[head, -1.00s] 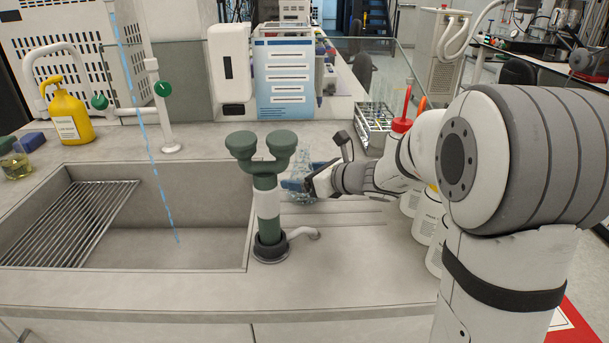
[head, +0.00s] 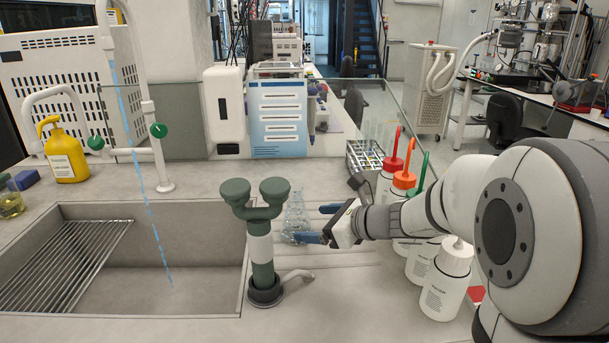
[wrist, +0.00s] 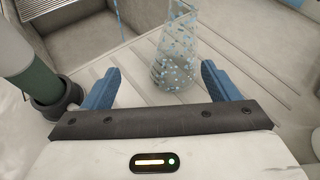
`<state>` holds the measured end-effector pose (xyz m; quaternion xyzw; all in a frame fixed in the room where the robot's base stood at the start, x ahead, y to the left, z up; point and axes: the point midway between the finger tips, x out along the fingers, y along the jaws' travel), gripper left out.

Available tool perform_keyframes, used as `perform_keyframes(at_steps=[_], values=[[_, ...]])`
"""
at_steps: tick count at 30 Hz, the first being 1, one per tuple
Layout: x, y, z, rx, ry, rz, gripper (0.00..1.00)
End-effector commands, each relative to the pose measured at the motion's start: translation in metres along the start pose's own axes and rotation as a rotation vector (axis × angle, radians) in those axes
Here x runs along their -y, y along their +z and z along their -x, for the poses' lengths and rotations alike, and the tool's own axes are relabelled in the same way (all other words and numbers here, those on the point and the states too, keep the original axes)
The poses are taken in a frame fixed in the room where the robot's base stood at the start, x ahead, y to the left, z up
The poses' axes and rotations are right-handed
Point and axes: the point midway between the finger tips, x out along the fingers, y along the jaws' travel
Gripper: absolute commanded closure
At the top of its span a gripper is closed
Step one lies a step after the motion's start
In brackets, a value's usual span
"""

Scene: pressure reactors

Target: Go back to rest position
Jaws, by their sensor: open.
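My gripper (head: 322,232) reaches over the counter from the right in the head view, with blue fingers. In the wrist view my gripper (wrist: 170,88) is open, its two blue fingers wide apart. A clear glass flask with blue specks (wrist: 174,55) stands upright on the ribbed draining area, ahead of and between the fingers. It does not look clasped. The flask (head: 297,215) also shows in the head view, just behind my fingers and to the right of the green eyewash fixture.
The green eyewash fixture (head: 260,240) stands close left of my gripper, beside the sink (head: 190,215). White bottles (head: 447,280) with coloured tips and a tube rack (head: 366,157) stand around my arm at the right.

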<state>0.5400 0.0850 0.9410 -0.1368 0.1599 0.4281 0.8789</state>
Motion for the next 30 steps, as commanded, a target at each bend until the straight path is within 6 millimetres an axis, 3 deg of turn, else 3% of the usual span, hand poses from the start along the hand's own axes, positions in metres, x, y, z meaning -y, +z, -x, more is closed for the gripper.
perform_keyframes(at_steps=[1,4,9,13,21,25,30], values=[[-0.013,0.013,0.01,-0.031,0.034,0.09,0.18],[-0.048,0.021,0.03,-0.122,0.14,0.345,0.18],[-0.099,0.021,0.078,-0.283,0.36,0.838,0.18],[-0.123,0.016,0.121,-0.394,0.547,1.207,0.18],[-0.133,0.01,0.205,-0.576,0.934,1.826,0.18],[-0.129,0.008,0.226,-0.621,1.047,1.969,0.18],[-0.128,0.006,0.232,-0.638,1.094,2.021,0.18]])
